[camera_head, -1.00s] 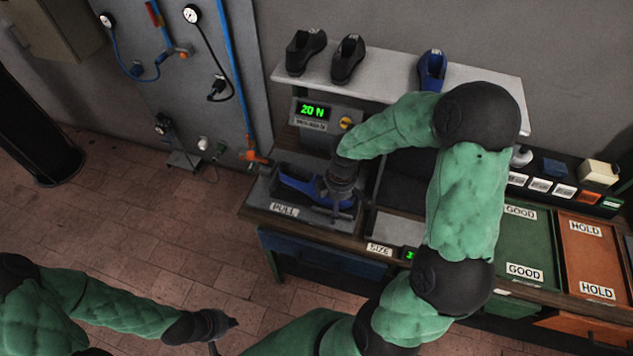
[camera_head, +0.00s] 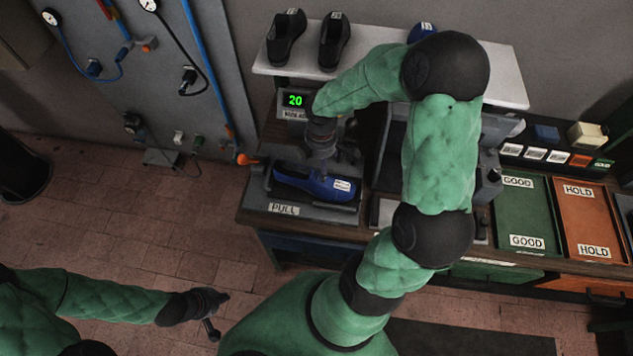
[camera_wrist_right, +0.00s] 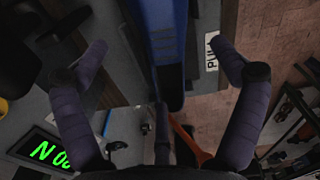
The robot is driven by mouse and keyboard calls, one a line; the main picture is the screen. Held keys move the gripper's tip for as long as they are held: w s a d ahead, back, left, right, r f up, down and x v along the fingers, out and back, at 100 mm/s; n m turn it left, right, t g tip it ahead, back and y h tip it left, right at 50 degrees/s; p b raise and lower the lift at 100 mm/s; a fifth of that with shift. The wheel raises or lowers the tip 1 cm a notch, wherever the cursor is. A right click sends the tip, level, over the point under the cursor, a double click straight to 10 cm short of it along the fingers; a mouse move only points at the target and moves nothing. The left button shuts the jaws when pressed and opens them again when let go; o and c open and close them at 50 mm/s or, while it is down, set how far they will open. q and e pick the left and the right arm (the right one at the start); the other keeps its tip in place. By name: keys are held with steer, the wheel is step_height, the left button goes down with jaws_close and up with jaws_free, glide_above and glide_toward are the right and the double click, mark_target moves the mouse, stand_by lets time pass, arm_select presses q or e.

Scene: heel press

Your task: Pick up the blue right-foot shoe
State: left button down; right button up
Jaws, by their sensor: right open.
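A blue shoe (camera_head: 305,183) with a white label lies in the fixture marked PULL on the bench. I cannot read from its label which foot it is for. My right gripper (camera_head: 328,152) is just behind and above the shoe in the head view, partly hidden by its own wrist. In the right wrist view the gripper's two fingers are spread wide, with the blue shoe (camera_wrist_right: 160,35) in the gap between them and not gripped. Another blue shoe (camera_head: 421,33) stands on the shelf, mostly hidden by my right arm. My left gripper (camera_head: 215,314) is open and empty over the floor.
Two black shoes (camera_head: 285,38) stand on the white shelf (camera_head: 380,75). A green display (camera_head: 295,100) reads 20 behind the fixture. A green GOOD tray (camera_head: 522,212) and an orange HOLD tray (camera_head: 587,220) are at the right. Gauges and hoses hang on the left wall panel.

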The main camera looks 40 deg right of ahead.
mark_target(318, 176)
step_height(318, 176, down, 3)
steer(key=shift+w, duration=0.1)
steer(key=shift+w+a+f+b, duration=0.1)
steer(key=shift+a+f+b, duration=0.15)
steer(key=shift+f, duration=1.05)
steer(key=shift+w+a+f+b, duration=0.1)
steer(key=shift+f+b, duration=0.1)
steer(key=shift+f, duration=1.1)
steer(key=c, duration=1.8)
steer(key=shift+r, duration=0.1)
steer(key=shift+c, duration=0.3)
